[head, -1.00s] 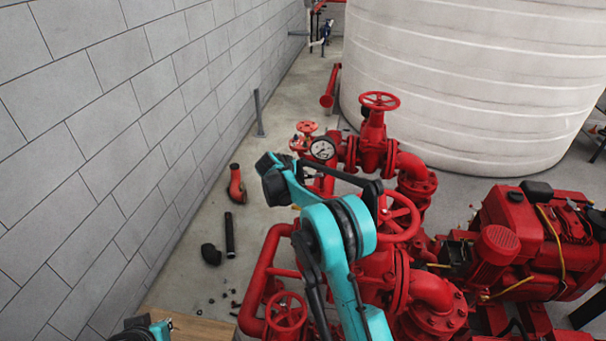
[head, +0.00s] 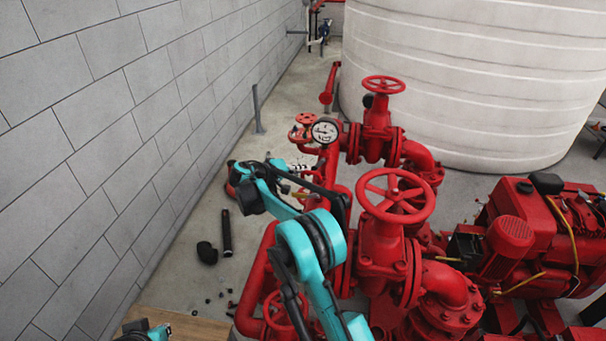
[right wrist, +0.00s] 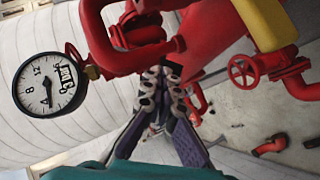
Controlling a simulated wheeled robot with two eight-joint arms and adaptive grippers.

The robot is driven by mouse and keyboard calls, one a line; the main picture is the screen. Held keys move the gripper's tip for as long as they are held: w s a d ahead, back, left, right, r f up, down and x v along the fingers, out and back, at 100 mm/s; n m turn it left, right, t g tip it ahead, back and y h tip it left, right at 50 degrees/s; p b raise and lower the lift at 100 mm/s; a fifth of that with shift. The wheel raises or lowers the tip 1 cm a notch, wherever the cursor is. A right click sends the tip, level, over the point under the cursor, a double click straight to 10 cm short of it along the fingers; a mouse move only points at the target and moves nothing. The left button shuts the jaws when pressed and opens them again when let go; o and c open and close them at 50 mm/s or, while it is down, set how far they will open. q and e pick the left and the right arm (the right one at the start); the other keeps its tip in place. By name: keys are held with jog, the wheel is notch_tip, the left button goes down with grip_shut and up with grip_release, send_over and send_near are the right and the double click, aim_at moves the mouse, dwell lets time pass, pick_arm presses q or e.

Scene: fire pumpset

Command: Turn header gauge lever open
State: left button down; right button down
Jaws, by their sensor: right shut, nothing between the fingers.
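The header gauge (head: 325,131) has a round white dial and stands on the red pipework in the head view. It also shows at the left of the right wrist view (right wrist: 50,85). A brass fitting (right wrist: 92,72) joins it to the red pipe, with a small red part (right wrist: 73,52) beside it that may be the lever. I cannot make out the lever's position. My right gripper (right wrist: 163,82) is shut and empty, its fingers together below the red pipe and apart from the gauge. In the head view its fingertips (head: 303,167) show just below the gauge.
A large red handwheel (head: 396,195) and valve stand right of my right arm. Another handwheel (head: 383,85) stands behind. A white tank (head: 460,80) fills the back right. A block wall (head: 100,130) bounds the left. A black pipe (head: 226,232) lies on the floor.

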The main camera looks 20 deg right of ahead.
jog(key=f+n+h+b, duration=0.1)
jog(key=b, duration=0.1)
jog(key=d+f+n+h+b, duration=0.1)
jog(key=s+d+f+n+h+b, duration=0.1)
jog(key=b, duration=0.1)
jog(key=shift+h+b, duration=0.3)
jog(key=shift+h, duration=0.1)
jog(key=shift+s+d+f+b, duration=0.1)
jog(key=shift+s+d+b, duration=0.1)
jog(key=shift+b, duration=0.25)
jog(key=shift+w, duration=0.1)
